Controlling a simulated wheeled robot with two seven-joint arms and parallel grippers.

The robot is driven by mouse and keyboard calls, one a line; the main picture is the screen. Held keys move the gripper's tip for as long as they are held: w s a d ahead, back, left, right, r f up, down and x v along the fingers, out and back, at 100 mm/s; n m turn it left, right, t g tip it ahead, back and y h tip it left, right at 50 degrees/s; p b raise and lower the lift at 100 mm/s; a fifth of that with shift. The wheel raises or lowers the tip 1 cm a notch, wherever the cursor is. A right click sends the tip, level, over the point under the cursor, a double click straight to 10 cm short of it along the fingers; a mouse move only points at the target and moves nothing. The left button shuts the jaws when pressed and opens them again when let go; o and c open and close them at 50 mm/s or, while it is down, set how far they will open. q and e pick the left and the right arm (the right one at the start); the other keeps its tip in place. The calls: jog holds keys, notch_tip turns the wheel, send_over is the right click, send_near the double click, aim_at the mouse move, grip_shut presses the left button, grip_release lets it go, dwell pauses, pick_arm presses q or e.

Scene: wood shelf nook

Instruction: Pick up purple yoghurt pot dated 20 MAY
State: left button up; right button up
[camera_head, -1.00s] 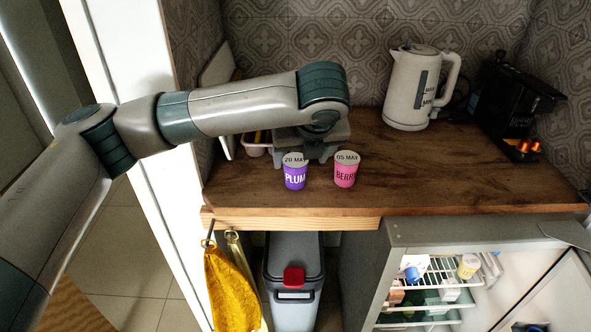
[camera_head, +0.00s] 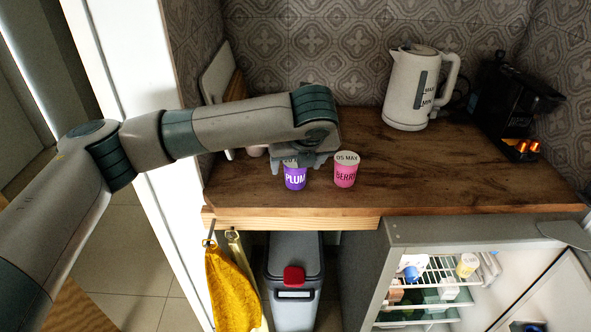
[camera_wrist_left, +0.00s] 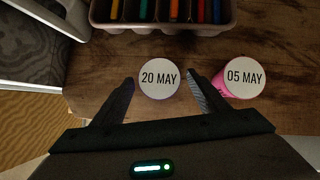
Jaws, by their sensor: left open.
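The purple yoghurt pot (camera_head: 295,180), marked PLUM, stands upright on the wooden counter. Its white lid reads 20 MAY in the left wrist view (camera_wrist_left: 160,78). My left gripper (camera_head: 297,165) is over this pot and hides part of its lid in the head view. In the left wrist view the gripper's two fingers (camera_wrist_left: 160,88) are spread, one on each side of the lid, with nothing held. A pink pot (camera_head: 345,172), marked BERRY with lid 05 MAY (camera_wrist_left: 244,77), stands just to the right, close to the right finger. My right gripper is not in view.
A pink tray (camera_wrist_left: 225,20) of colourful items lies behind the pots. A white kettle (camera_head: 412,90) and a black coffee machine (camera_head: 510,110) stand at the back right. An open fridge (camera_head: 440,285) and a grey bin (camera_head: 294,260) are below the counter.

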pick_arm(q)
jog(key=shift+w+f, duration=0.1)
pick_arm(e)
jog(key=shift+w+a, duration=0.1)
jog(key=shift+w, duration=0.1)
pick_arm(q)
jog(key=c, duration=1.2)
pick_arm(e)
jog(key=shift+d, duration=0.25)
